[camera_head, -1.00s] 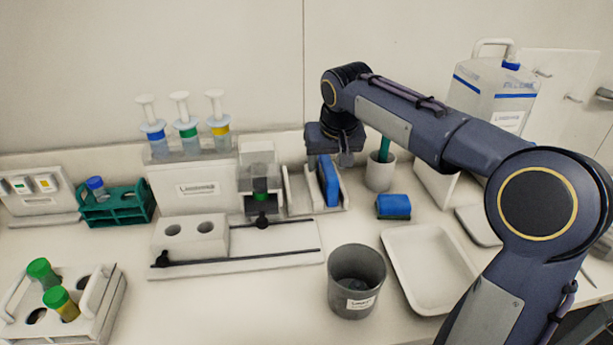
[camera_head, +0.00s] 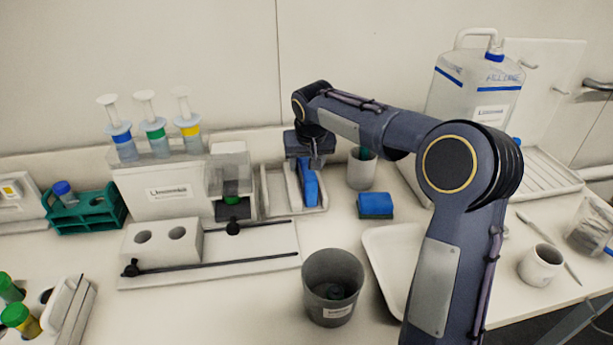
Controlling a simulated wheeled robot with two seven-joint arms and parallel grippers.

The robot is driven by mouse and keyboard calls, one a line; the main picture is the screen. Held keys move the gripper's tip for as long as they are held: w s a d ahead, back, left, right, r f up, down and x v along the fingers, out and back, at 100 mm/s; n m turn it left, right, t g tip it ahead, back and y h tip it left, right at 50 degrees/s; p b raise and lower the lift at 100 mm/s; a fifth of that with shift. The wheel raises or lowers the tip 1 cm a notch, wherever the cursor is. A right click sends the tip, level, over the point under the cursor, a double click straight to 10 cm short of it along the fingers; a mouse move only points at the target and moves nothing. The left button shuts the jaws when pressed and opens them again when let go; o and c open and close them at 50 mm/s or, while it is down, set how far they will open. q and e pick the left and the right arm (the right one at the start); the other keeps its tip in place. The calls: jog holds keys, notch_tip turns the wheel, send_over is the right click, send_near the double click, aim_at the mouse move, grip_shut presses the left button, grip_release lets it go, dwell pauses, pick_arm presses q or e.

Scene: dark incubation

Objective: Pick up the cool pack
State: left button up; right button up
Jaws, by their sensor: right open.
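The cool pack, seemingly the upright blue slab (camera_head: 309,188), stands in a white slotted holder (camera_head: 277,196) at the back of the bench. My right gripper (camera_head: 311,160) is open and points down at the top of the slab. The gripper covers the slab's upper end, and I cannot tell whether the fingers touch it. My left gripper is out of view.
A blue and dark sponge-like block (camera_head: 375,205) lies right of the holder. A white cup (camera_head: 361,170) stands behind it. A grey bin (camera_head: 332,285) and a white tray (camera_head: 378,243) are in front. A white device with a rail (camera_head: 215,265) is at left.

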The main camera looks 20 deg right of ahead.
jog(key=shift+f, duration=0.25)
dwell(0.3)
jog(key=shift+c, duration=0.2)
jog(key=shift+r, duration=0.1)
grip_shut()
